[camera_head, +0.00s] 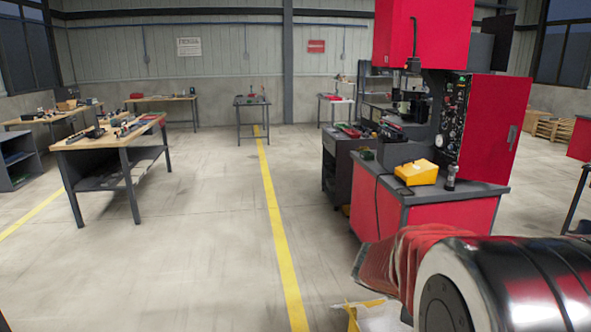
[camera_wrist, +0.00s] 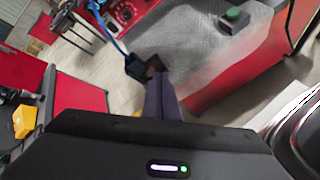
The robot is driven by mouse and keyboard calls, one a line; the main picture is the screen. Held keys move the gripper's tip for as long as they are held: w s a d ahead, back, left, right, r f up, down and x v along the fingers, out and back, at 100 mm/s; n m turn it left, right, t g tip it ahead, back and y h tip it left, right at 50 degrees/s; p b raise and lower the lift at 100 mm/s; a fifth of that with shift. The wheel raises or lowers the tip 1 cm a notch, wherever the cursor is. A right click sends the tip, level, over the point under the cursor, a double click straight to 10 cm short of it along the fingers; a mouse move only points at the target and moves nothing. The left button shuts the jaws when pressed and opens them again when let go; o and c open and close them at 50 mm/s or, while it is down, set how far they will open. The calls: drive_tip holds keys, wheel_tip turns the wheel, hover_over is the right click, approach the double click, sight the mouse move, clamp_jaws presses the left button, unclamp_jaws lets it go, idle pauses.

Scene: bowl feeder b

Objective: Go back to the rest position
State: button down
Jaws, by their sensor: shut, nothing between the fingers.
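My gripper (camera_wrist: 158,74) shows in the wrist view as two dark, purple-grey fingers pressed together, reaching up from the black gripper body at the bottom. Nothing is visible between them. A black piece on a blue cable (camera_wrist: 134,66) appears just beyond the fingertips; I cannot tell whether it touches them. In the head view the gripper is not visible; only a thick part of my arm fills the lower right corner.
A red machine (camera_head: 492,125) stands at right on a red cabinet bearing a yellow box (camera_head: 416,172). In the wrist view, a green button (camera_wrist: 235,16) sits on a grey-topped red unit. A wooden-top workbench (camera_head: 100,138) stands at left. Floor around the yellow line (camera_head: 276,215) is clear.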

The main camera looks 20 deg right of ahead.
drive_tip(key=s+a+r+m+t+y, duration=0.2)
drive_tip(key=a+m+t+y, duration=0.1)
drive_tip(key=a, duration=1.4)
drive_tip(key=s+a+r+m+t+y, duration=0.2)
drive_tip(key=a+t+y, duration=0.3)
drive_tip(key=a, duration=1.3)
drive_tip(key=m+y, duration=0.1)
drive_tip(key=y, duration=0.1)
drive_tip(key=shift+m+y, duration=0.3)
drive_tip(key=shift+s+d+r, duration=0.1)
